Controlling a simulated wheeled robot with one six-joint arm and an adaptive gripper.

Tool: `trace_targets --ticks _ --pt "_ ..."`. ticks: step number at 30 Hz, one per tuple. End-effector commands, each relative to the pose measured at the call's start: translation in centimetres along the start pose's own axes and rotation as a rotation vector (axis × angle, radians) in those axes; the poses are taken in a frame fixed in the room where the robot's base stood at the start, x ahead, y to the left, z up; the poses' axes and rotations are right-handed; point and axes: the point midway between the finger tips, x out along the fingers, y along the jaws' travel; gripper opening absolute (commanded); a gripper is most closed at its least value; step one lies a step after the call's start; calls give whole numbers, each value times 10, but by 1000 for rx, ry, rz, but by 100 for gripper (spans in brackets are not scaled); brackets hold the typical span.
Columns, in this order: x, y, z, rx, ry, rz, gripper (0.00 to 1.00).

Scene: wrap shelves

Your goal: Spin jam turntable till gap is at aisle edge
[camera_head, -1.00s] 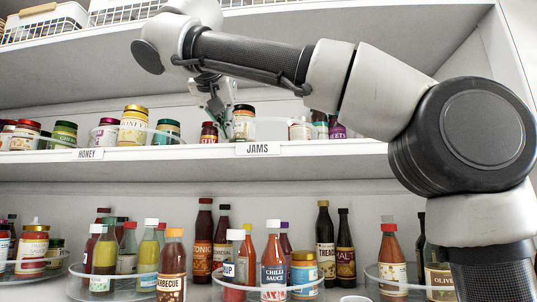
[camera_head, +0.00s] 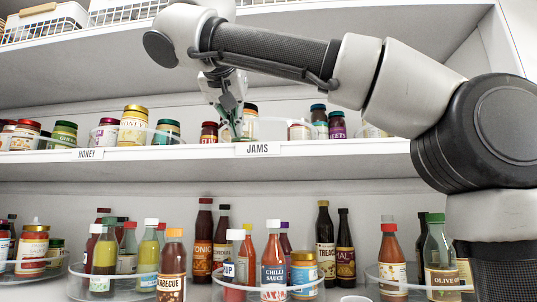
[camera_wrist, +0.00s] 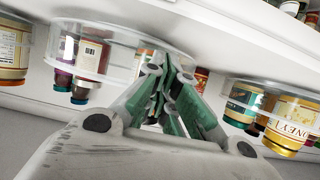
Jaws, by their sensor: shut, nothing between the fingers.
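The jam turntable (camera_head: 272,130) is a clear-rimmed tray on the middle shelf, above the JAMS label (camera_head: 257,149). A purple jar (camera_head: 337,126) and a few others stand at the right. An empty stretch shows between these groups. My gripper (camera_head: 234,130) is shut, pointing down by the turntable's front left. In the wrist view, upside down, the closed fingers (camera_wrist: 165,88) are beside the turntable rim (camera_wrist: 150,38); contact is unclear.
The honey turntable (camera_head: 165,137) stands just left on the same shelf; it also shows in the wrist view (camera_wrist: 285,92). A shelf above limits height. The lower shelf holds turntables of sauce bottles (camera_head: 273,268). Wire baskets (camera_head: 45,25) are on top.

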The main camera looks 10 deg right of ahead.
Motion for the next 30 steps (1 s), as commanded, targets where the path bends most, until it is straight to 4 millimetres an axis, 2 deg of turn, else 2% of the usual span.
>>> trace_targets --ticks 9,22,30 --pt "-3 17 1 1 1 0 0" --pt "-3 20 1 2 1 1 0" --pt "-7 34 2 3 1 1 0"
